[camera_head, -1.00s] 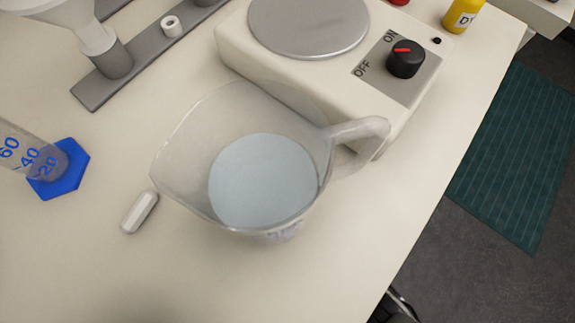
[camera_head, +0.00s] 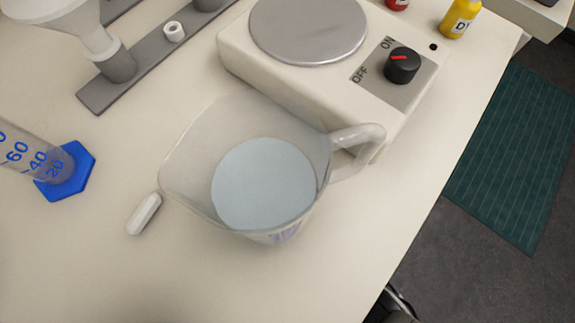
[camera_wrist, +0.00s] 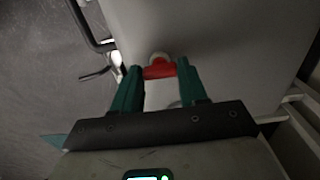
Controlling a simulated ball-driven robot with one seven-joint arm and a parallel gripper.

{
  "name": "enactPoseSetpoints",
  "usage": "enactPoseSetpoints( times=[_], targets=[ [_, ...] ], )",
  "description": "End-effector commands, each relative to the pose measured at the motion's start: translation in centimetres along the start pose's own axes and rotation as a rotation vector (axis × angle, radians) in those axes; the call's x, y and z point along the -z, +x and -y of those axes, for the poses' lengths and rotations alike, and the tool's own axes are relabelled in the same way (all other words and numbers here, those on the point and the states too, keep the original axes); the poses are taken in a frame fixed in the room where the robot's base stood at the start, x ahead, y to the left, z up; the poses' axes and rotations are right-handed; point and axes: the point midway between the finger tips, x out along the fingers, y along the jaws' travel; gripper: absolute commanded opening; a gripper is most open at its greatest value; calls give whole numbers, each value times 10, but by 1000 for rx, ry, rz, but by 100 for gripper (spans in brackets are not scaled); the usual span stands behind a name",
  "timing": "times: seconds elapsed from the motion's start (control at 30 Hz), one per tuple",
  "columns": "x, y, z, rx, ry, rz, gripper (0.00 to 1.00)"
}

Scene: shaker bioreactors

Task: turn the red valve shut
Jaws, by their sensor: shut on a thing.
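The red valve (camera_wrist: 158,71) shows in the wrist view, on a pale upright surface, with a small whitish round part just above it. My gripper (camera_wrist: 158,77) has green fingers on either side of the red valve and is shut on it. The head view shows neither the valve nor my gripper. How far the valve is turned I cannot tell.
In the wrist view a dark bent bar (camera_wrist: 88,28) runs beside the pale surface at the left. In the head view a jug of liquid (camera_head: 265,185) stands on the bench, beside a hotplate (camera_head: 300,70) and a blue-footed cylinder (camera_head: 72,172).

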Motion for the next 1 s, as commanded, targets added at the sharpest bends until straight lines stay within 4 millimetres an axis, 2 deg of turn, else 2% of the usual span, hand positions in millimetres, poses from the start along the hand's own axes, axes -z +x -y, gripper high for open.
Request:
enactPoseSetpoints(
  times=[0.07,0.1,0.33,0.67,0.77,1.0],
  targets=[
    [1,0,0,2,3,-1,12],
    [1,0,0,2,3,-1,44],
    [1,0,0,1,1,0,66],
    [0,-5,0,1,0,0,68],
    [0,-18,1,3,0,0,68],
    [1,-65,0,3,1,-1,68]
  ],
)
